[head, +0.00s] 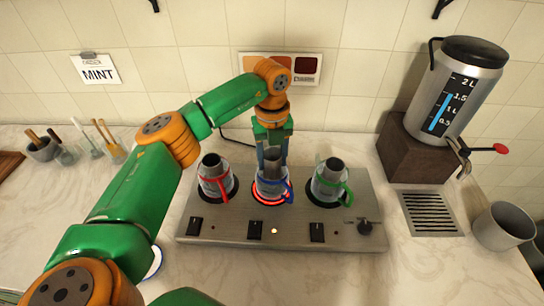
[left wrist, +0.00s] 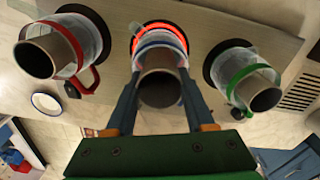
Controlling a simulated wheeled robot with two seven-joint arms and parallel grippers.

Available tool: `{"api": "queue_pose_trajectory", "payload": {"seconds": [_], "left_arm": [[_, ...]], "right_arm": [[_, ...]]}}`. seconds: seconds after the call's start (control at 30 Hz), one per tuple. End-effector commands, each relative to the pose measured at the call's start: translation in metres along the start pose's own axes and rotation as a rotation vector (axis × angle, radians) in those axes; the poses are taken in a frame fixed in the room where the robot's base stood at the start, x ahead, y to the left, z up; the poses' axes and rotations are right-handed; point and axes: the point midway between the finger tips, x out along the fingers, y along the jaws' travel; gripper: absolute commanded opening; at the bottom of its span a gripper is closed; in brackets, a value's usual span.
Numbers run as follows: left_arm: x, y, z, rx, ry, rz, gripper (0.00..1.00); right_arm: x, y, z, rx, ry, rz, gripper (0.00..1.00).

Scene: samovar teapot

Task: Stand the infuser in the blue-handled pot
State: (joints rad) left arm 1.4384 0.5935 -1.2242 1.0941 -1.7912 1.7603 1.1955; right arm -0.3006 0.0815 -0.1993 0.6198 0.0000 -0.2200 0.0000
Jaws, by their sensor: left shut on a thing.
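The blue-handled pot (head: 270,188) stands upright on the middle burner of the hot plate. My left gripper (head: 272,158) points straight down over it, its fingers shut on the infuser, a grey tube. In the left wrist view the infuser (left wrist: 160,90) sits between the two fingers (left wrist: 159,108), its dark open end facing the camera. It lines up with the pot's blue-rimmed mouth (left wrist: 158,38) and looks at or within it; its lower end is hidden, so I cannot tell how deep it is. My right gripper is not in view.
A red-handled pot (head: 216,184) and a green-handled pot (head: 328,186), each with a similar grey tube, stand close on either side. The middle burner (head: 270,202) glows red. A water dispenser (head: 457,95), drain grate (head: 431,213) and grey cup (head: 503,226) are at right.

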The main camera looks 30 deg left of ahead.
Motion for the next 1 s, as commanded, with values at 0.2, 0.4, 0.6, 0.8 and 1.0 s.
{"api": "queue_pose_trajectory", "payload": {"seconds": [0.2, 0.4, 0.6, 0.8, 1.0], "left_arm": [[0.001, 0.0, 0.0, 0.0, 0.0, 0.0, 0.83], [0.001, 0.0, 0.0, 0.0, 0.0, 0.0, 0.84], [-0.011, 0.0, 0.0, 0.0, -0.001, 0.0, 0.84], [-0.052, -0.001, 0.001, -0.001, -0.004, -0.004, 0.84], [-0.104, -0.001, 0.0, -0.001, -0.002, -0.002, 0.84]], "right_arm": [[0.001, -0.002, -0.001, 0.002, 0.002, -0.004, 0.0], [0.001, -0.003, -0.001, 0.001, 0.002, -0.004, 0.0], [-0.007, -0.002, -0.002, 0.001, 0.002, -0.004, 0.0], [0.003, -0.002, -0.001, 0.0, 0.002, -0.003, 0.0], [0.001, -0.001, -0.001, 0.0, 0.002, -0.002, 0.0]]}}
